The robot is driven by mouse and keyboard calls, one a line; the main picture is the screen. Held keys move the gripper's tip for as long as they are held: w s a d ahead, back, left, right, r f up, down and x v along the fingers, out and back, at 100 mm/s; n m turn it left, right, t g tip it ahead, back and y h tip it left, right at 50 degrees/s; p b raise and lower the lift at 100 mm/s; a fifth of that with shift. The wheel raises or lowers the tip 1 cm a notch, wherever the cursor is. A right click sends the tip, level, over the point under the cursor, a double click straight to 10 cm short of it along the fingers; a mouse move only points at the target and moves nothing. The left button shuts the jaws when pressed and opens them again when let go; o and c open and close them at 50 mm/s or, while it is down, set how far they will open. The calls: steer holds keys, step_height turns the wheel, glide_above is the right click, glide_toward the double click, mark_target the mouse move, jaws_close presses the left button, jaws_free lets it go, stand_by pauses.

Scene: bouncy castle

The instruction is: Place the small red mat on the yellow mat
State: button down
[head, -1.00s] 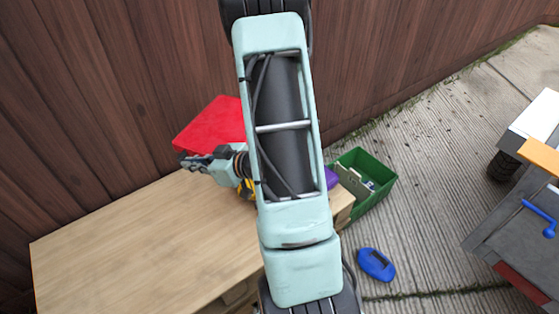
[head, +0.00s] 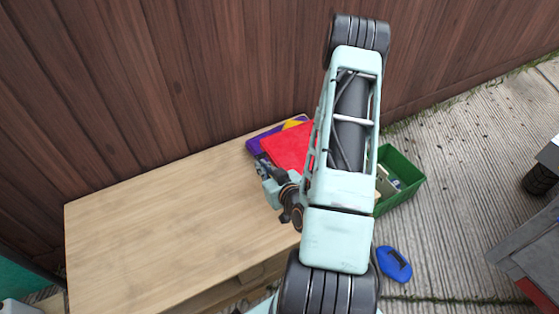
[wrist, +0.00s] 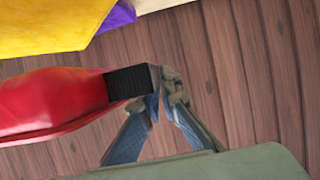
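The small red mat (head: 288,146) hangs from my gripper (head: 262,165) above the right end of the wooden table in the head view. In the wrist view my gripper (wrist: 163,92) is shut on a black tab at the end of the red mat (wrist: 55,100). The yellow mat (wrist: 55,22) lies beyond the red mat, apart from it in that view. In the head view only a corner of the yellow mat (head: 293,124) shows behind the red mat; my arm and the red mat hide the rest.
A purple mat (head: 256,144) lies by the yellow one on the wooden table (head: 165,220). The table's left part is bare. A wooden fence (head: 150,80) stands close behind. A green crate (head: 402,192) and a blue object (head: 394,264) are on the ground at right.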

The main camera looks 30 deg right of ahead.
mark_target(268, 160)
steer(key=w+d+f+b, duration=0.1)
steer(key=w+b, duration=0.1)
steer(key=w+d+f+b, duration=0.1)
steer(key=w+b, duration=0.1)
steer(key=w+d+f+b, duration=0.1)
steer(key=w+d+b, duration=0.1)
steer(key=shift+f, duration=0.15)
steer(key=w+f, duration=0.1)
steer(key=w+d+f+b, duration=0.1)
steer(key=f, duration=0.1)
steer(key=w+d+f+b, duration=0.1)
steer(key=w+f, duration=0.1)
steer(key=shift+d+f, duration=0.1)
steer(key=shift+d, duration=0.15)
steer(key=shift+w+d+f, duration=0.1)
steer(key=shift+w+f, duration=0.05)
steer(key=shift+w+d+f+b, duration=0.1)
steer(key=shift+f+b, duration=0.2)
steer(key=shift+f, duration=0.6)
steer(key=shift+w+d+f+b, duration=0.1)
steer(key=shift+f+b, duration=0.15)
steer(key=shift+f, duration=0.75)
steer(key=shift+f+b, duration=0.15)
steer(key=shift+b, duration=0.15)
steer(key=c, duration=2.2)
jaws_free()
steer(key=shift+a, duration=0.1)
steer(key=shift+o, duration=0.2)
